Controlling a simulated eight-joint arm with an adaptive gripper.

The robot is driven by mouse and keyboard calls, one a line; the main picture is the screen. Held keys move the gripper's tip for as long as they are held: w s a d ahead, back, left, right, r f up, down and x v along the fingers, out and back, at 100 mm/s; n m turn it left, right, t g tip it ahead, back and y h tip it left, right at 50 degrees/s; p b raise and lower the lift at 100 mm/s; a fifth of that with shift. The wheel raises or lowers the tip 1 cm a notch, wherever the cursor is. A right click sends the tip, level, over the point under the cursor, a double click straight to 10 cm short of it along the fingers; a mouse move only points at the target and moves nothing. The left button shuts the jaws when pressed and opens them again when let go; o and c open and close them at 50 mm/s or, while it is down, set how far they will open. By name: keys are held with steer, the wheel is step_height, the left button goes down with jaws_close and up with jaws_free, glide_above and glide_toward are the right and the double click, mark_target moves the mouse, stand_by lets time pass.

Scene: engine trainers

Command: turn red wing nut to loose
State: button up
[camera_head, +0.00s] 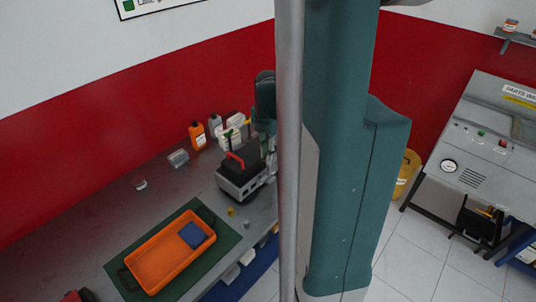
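A dark machine on a grey base (231,190) stands on the bench, left of my column. A small bright red part (235,158) shows on the machine's left side. I cannot tell whether it is the red wing nut or a handle, and no wing-nut shape can be made out. My gripper (269,163) seems to be at the machine's right side, low and close to it. My column partly hides it, and its fingers are too small and dark to read. I cannot tell whether it touches the machine.
An orange tray (150,272) holding a blue box (192,235) lies on a green mat (222,238). An orange bottle (197,136) and paler containers stand behind the machine. The bench (75,232) is mostly clear at left.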

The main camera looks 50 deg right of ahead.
steer(key=shift+r, duration=0.2)
step_height(320, 180, up, 12)
steer(key=shift+f, duration=0.15)
stand_by(0.8)
steer(key=shift+a, duration=0.1)
stand_by(0.5)
steer(key=a+r+m+t+h+b, duration=0.2)
steer(key=a+m, duration=0.6)
steer(key=a, duration=1.2)
steer(key=s+a+m+t+y, duration=0.1)
steer(key=s+a+m+t, duration=0.1)
steer(key=a, duration=0.7)
steer(key=s+a+f+m+t+y+b, duration=0.1)
steer(key=s+a+m+t, duration=0.2)
steer(key=a+m, duration=0.4)
steer(key=shift+s+a+f+m, duration=0.15)
steer(key=shift+s+a+m, duration=0.3)
steer(key=shift+a, duration=0.7)
steer(key=shift+s, duration=0.1)
